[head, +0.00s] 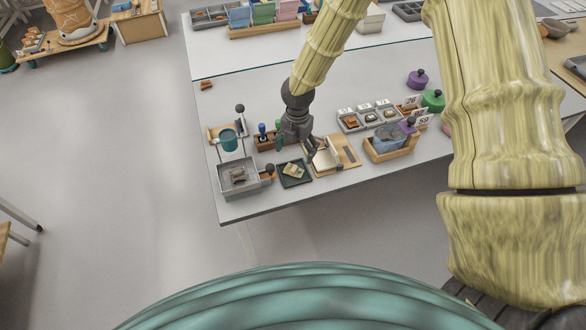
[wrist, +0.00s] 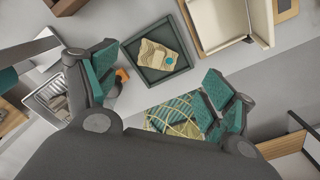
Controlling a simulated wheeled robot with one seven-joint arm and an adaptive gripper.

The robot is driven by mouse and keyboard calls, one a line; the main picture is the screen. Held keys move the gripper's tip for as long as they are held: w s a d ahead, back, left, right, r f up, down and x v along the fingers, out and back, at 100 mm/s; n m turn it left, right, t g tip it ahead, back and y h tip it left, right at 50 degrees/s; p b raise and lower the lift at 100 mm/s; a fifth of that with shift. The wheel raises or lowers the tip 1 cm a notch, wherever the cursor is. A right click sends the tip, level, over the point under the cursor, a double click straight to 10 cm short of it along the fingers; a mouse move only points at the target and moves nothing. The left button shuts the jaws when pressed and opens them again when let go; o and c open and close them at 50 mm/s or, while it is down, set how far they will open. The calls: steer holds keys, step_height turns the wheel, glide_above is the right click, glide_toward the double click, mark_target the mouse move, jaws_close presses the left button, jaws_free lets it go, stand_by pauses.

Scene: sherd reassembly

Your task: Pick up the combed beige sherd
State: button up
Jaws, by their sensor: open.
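The combed beige sherd (wrist: 152,55) lies in a dark green square tray (wrist: 183,72) in the wrist view. It is pale beige with wavy combed lines and a small blue-green dot near one edge. In the head view the sherd (head: 293,170) shows small in the same tray (head: 284,182), close to the table's front edge. My gripper (wrist: 163,76) is open and empty, its teal-padded fingers spread wide apart. In the head view my gripper (head: 298,147) hangs just behind the tray, apart from the sherd. The height above the tray is hard to tell.
A grey box (head: 238,188) stands left of the tray. A wooden board with a cream holder (head: 325,157) stands to its right. Farther right are a wooden bin (head: 401,150) and small sherd trays (head: 350,125).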

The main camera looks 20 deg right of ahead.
mark_target(296, 166)
steer(key=shift+w+f+p, duration=0.1)
steer(key=shift+f+p, duration=1.4)
steer(key=shift+f, duration=2.55)
steer(key=c, duration=1.1)
